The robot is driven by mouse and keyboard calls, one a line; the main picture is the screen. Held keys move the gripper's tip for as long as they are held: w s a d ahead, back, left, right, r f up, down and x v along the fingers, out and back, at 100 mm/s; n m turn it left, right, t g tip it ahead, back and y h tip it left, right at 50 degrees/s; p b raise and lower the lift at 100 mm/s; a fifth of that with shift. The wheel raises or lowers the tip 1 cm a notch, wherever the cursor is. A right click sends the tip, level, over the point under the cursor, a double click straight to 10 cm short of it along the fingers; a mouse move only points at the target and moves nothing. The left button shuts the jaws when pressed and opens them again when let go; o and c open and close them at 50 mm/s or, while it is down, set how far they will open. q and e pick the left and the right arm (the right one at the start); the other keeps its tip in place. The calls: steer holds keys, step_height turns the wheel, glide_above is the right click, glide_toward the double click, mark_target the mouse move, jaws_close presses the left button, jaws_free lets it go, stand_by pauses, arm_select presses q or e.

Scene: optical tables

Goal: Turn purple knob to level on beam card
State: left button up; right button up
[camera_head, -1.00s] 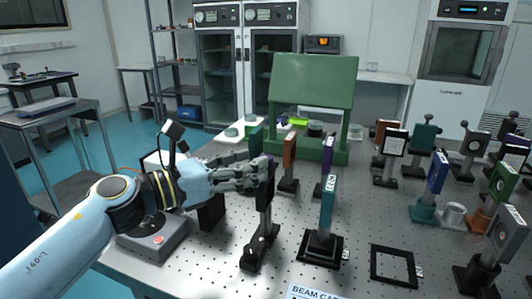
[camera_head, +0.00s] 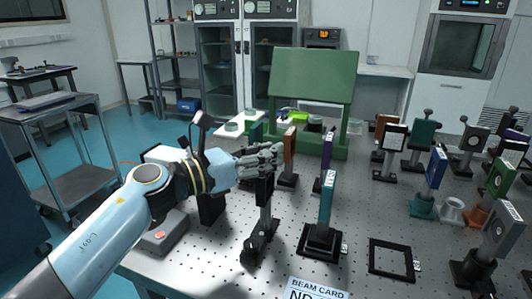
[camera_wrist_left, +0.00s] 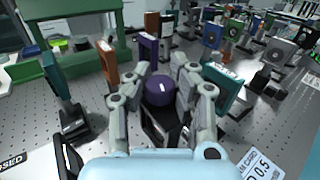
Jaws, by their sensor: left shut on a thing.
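The purple knob (camera_wrist_left: 160,90) shows in the left wrist view with a pale mark on its top. It sits on top of a black mount (camera_head: 263,200) that stands upright on the table. My left gripper (camera_head: 270,155) is at the top of this mount, and its fingers are around the knob, shut on it; in the head view the fingers hide the knob. The beam card (camera_head: 318,290) is a white label at the front edge of the head view, partly cut off. It also shows in the left wrist view (camera_wrist_left: 262,165). My right gripper is not in view.
A teal post mount (camera_head: 326,205) stands close to the right of the black mount. An empty black square frame (camera_head: 372,258) lies farther right. A grey box with a red button (camera_head: 160,234) is under my left arm. Several other mounts stand at the right.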

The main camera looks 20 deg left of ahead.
arm_select(q)
steer(key=shift+f, duration=0.1)
jaws_close()
steer(key=shift+d+n+t+y+p, duration=0.1)
steer(key=shift+n+t+y+p, duration=0.3)
steer(key=shift+n+y+p, duration=0.15)
steer(key=shift+w, duration=0.1)
steer(key=o, duration=0.5)
jaws_free()
steer(key=o, duration=0.5)
steer(key=shift+s+a, duration=0.2)
steer(key=shift+a, duration=0.05)
steer(key=shift+w+d, duration=0.1)
